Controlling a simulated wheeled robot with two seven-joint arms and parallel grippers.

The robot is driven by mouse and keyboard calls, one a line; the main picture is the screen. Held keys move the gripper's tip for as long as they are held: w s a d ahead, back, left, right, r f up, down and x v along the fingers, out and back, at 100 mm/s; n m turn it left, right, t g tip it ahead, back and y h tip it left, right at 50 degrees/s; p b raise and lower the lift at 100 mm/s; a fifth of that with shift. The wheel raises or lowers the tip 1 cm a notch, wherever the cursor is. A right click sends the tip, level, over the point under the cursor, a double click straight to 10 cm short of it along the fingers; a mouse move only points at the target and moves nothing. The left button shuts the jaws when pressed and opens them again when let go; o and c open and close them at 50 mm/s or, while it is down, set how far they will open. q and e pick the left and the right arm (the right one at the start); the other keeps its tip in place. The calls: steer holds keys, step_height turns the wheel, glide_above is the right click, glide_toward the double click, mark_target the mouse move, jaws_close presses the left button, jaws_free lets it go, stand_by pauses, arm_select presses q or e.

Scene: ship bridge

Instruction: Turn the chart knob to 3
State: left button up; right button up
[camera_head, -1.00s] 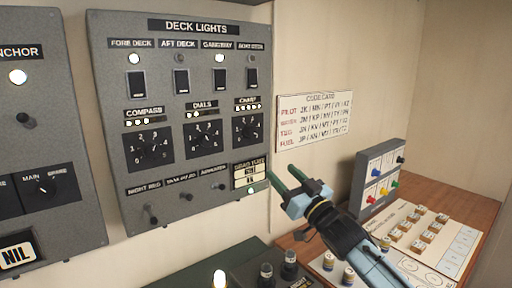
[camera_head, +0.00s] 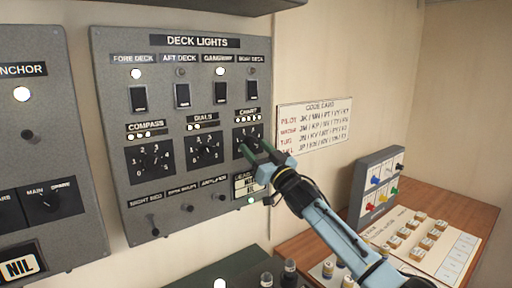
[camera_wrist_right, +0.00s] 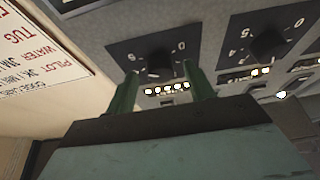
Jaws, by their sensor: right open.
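The chart knob (camera_wrist_right: 158,64) is a dark rotary knob on a black square dial plate at the right of the DECK LIGHTS panel (camera_head: 112,80). In the head view its plate (camera_head: 239,131) is partly covered by my right gripper (camera_head: 255,151). My right gripper is open, its two green fingers in front of the dial; in the wrist view its fingertips (camera_wrist_right: 160,70) stand on either side of the knob. Whether they touch it I cannot tell. The knob's pointer is not readable. A row of lit dots shows beside the CHART label (camera_head: 248,112). My left gripper is not seen.
The dials knob (camera_head: 206,149) and compass knob (camera_head: 152,159) sit to the left on the same panel. Switches (camera_head: 219,93) are above. A code card (camera_head: 314,125) hangs on the wall at right. A grey box with coloured levers (camera_head: 377,183) stands on the desk.

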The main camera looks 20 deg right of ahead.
steer(key=shift+w+a+r, duration=0.1)
steer(key=shift+w+r, duration=0.05)
steer(key=shift+w, duration=0.1)
steer(key=c, duration=1)
steer(key=shift+o, duration=0.2)
steer(key=shift+n, duration=0.4)
